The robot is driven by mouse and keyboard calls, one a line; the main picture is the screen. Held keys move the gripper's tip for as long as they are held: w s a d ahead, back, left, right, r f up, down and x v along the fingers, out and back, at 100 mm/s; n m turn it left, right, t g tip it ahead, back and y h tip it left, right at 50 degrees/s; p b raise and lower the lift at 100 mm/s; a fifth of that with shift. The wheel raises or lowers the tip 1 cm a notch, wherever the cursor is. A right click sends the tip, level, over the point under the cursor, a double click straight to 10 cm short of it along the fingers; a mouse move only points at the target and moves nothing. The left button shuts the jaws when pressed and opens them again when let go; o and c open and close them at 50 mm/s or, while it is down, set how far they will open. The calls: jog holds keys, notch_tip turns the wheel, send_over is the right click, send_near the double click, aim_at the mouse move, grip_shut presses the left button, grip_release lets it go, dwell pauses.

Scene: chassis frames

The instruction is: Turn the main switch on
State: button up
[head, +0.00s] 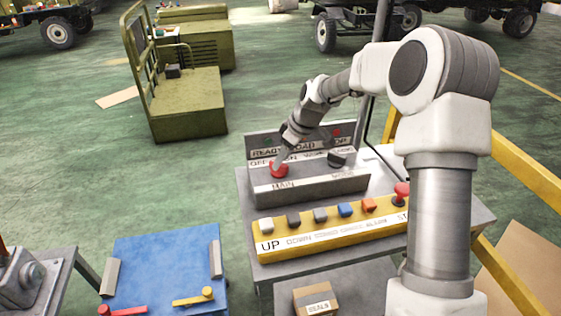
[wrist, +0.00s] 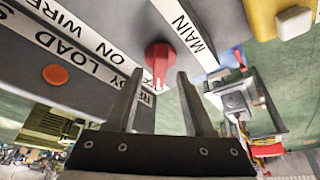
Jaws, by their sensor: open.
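The main switch is a red rotary knob (head: 279,170) at the left of the grey control panel (head: 318,185), above the MAIN label. In the wrist view the red knob (wrist: 160,56) is straight ahead, its narrow pointer aimed down the picture between my fingertips. My gripper (head: 283,158) is at the panel, just above and behind the knob in the head view. In the wrist view my gripper (wrist: 160,78) is open, one finger on each side of the pointer's end. I cannot tell whether either finger touches the knob.
A black knob (head: 338,157) sits right of the switch. A yellow button box (head: 330,236) with several coloured buttons and a red mushroom button (head: 402,190) stands in front. A blue table (head: 165,265) is at left; a yellow rail (head: 525,172) is at right.

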jog(key=shift+x, duration=1.15)
grip_shut()
